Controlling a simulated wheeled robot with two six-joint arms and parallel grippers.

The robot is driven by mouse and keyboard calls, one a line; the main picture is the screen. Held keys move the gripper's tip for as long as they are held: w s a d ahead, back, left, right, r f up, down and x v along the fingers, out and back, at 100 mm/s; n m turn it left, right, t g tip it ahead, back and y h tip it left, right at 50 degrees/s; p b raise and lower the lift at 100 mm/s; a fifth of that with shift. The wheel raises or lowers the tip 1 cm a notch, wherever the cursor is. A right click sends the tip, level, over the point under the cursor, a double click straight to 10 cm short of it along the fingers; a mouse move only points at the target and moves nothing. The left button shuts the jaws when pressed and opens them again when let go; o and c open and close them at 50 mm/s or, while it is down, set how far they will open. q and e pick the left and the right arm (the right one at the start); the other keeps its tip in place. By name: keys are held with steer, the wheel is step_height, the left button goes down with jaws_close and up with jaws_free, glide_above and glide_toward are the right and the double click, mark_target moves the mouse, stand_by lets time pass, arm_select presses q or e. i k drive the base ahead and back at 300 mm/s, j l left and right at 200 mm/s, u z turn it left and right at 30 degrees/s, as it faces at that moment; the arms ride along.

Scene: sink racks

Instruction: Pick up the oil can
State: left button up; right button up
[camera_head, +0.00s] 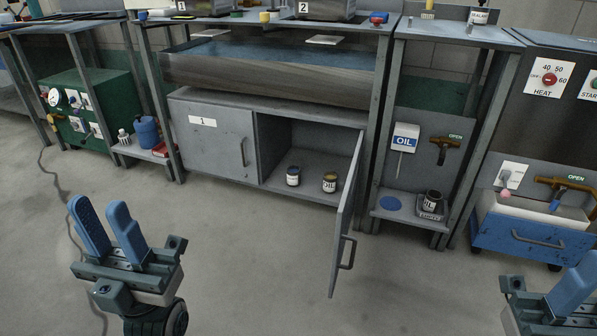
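Three small cans show in the head view; their labels are too small for me to tell surely which is the oil can. A dark can with a pale label (293,176) and a can with a yellowish label (330,182) stand upright inside the open cabinet (308,190). A dark open-topped can (432,201) stands on a small scale (430,215) below the OIL dispenser (404,138). My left gripper (97,207) is open and empty above the floor, left of and nearer than the cabinet. My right gripper (577,285) is cut off at the lower right corner.
The cabinet door (345,220) stands open toward me, right of the opening. A blue cart (530,232) stands at the right. A blue jug (147,132) is on a low shelf at the left. The floor ahead is clear.

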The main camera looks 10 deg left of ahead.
mark_target(330, 183)
steer(key=i+j, duration=0.15)
steer(key=j, duration=0.25)
steer(key=i+j+z, duration=0.15)
steer(key=j, duration=0.25)
steer(key=i+j, duration=0.1)
steer(key=j, duration=0.3)
steer(key=i+j+z, duration=0.15)
steer(key=j, duration=0.3)
steer(key=i+j, duration=0.15)
steer(key=j, duration=0.2)
steer(key=i+j+z, duration=0.1)
steer(key=i+j, duration=0.1)
steer(key=j, duration=0.1)
